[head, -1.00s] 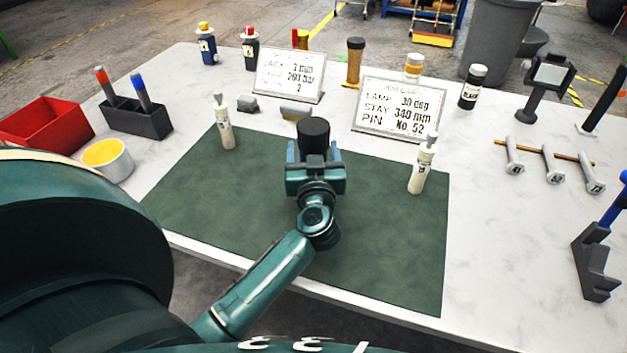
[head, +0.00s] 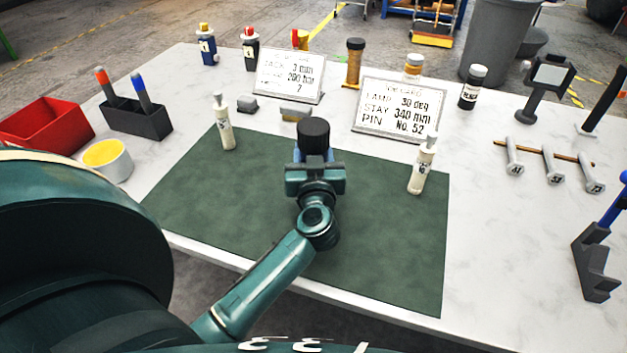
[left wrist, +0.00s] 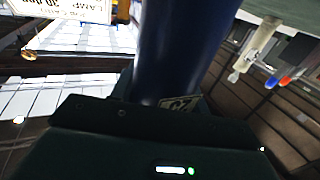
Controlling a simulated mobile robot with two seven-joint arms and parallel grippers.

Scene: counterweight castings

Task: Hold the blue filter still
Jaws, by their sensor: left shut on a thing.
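The blue filter, an upright cylinder with a black top (head: 314,134), stands over the green mat (head: 390,230) near its far edge. My left gripper (head: 314,158) is shut on its sides, and the gripper hides most of its body in the head view. In the left wrist view the dark blue body (left wrist: 180,50) rises from between the jaws, with part of a numbered label at its lower end. I cannot tell whether its base touches the mat. My right gripper is not in view.
White bottles stand at the mat's left (head: 224,122) and right (head: 421,168). Two printed cards (head: 290,75) (head: 401,108) stand behind, with small grey blocks (head: 247,104) nearby. A red bin (head: 45,125) and white cup (head: 108,160) are at left. The mat's front is clear beside my arm.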

